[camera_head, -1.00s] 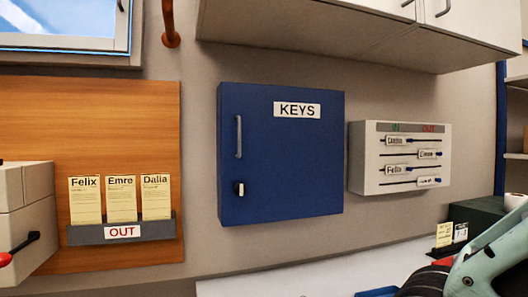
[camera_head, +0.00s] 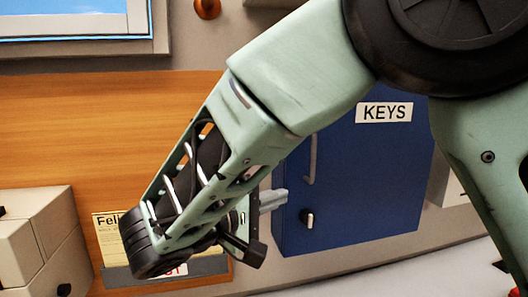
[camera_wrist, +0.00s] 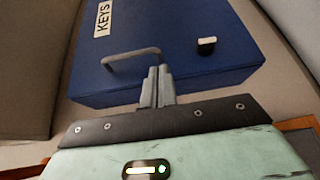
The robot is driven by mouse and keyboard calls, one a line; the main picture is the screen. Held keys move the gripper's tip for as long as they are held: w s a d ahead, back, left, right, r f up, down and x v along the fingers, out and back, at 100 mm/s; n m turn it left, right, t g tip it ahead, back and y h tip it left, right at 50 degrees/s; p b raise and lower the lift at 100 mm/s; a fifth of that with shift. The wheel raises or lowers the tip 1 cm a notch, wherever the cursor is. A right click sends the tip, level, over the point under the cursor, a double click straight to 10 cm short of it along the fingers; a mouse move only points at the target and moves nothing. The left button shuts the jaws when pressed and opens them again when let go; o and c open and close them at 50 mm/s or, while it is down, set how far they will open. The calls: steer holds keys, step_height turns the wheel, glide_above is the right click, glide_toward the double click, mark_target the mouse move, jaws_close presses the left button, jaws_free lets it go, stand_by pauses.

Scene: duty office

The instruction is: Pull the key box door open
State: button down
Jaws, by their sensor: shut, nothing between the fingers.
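The blue key box (camera_head: 375,190) with its white KEYS label is on the wall, partly hidden behind my arm. Its door looks closed. The grey bar handle (camera_head: 312,160) stands upright near the door's left edge, with a small lock knob (camera_head: 307,218) below it. My gripper (camera_head: 282,197) is shut and empty, left of the box, pointing towards it. In the wrist view, the shut fingertips (camera_wrist: 157,72) are close to one end of the handle (camera_wrist: 130,54), and the knob (camera_wrist: 207,46) is to their right. I cannot tell whether they touch the box.
The wooden board (camera_head: 60,130) behind my forearm carries a card holder (camera_head: 215,265), mostly hidden by my wrist. Pale boxes (camera_head: 40,235) are at the lower left. A window (camera_head: 80,22) is at the upper left. My arm hides much of the wall to the right.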

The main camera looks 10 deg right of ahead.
mark_target(299, 176)
steer(key=shift+t+h, duration=0.3)
steer(key=w+d+p, duration=0.1)
steer(key=w+d, duration=0.1)
steer(key=w+d+r+p, duration=0.1)
steer(key=w+d+p, duration=0.3)
steer(key=shift+d+r, duration=0.15)
steer(key=shift+r, duration=0.2)
steer(key=shift+w+d+f, duration=0.15)
steer(key=shift+d, duration=0.25)
